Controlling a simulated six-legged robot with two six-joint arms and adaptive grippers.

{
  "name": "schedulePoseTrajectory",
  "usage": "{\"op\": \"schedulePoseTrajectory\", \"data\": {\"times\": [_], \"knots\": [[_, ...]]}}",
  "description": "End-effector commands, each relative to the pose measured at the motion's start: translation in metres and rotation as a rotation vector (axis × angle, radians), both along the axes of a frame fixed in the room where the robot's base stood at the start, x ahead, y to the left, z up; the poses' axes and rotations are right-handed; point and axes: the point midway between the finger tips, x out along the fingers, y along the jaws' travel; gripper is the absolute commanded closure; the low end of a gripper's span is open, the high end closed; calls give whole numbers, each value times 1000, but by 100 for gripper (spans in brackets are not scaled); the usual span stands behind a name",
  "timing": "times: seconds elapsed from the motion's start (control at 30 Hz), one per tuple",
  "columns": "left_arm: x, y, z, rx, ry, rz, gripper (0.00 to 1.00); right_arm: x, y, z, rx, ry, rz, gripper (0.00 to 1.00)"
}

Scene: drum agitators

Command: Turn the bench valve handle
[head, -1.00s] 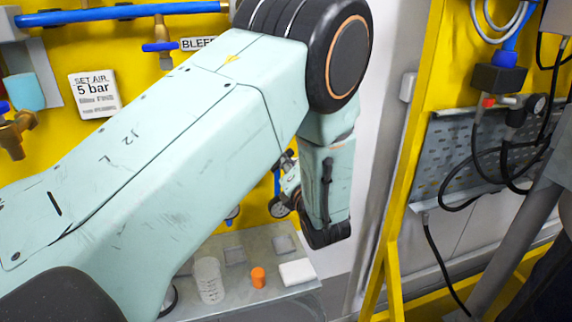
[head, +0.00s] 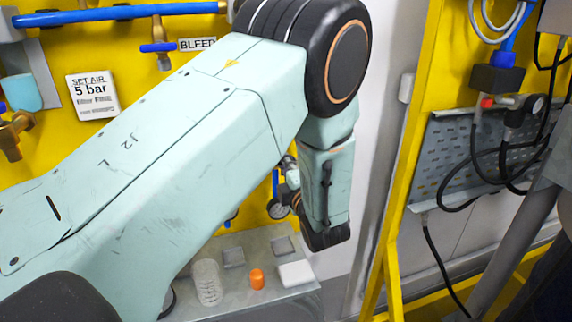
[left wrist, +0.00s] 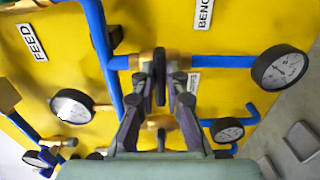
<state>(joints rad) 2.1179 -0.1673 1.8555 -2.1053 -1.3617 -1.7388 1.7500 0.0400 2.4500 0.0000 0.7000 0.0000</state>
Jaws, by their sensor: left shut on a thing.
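The bench valve handle (left wrist: 160,76) shows in the left wrist view as a dark, narrow wheel seen nearly edge-on, in front of a brass valve body on a blue pipe. My left gripper (left wrist: 160,88) has one finger on each side of it and is shut on it. In the head view my left arm crosses the picture and hides the handle and most of the gripper. My right gripper is not in view.
Pressure gauges (left wrist: 281,67) and blue pipes surround the handle on the yellow panel (left wrist: 240,25). Below, a grey bench (head: 240,270) holds a clear ribbed cup (head: 207,283), an orange piece (head: 257,279) and a white block (head: 296,273). A yellow frame (head: 400,150) stands at right.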

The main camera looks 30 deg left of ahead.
Motion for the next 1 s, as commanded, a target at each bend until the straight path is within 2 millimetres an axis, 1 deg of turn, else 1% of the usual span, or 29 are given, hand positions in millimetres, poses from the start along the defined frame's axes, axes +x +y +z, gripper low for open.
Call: {"op": "schedulePoseTrajectory", "data": {"times": [0.53,0.57,0.8,1.0], "knots": [[1,1,2,18,11,3,100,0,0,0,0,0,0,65],[1,1,2,18,11,3,86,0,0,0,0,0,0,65],[0,1,1,15,13,2,66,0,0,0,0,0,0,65],[0,0,1,15,15,1,65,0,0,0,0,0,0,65]]}}
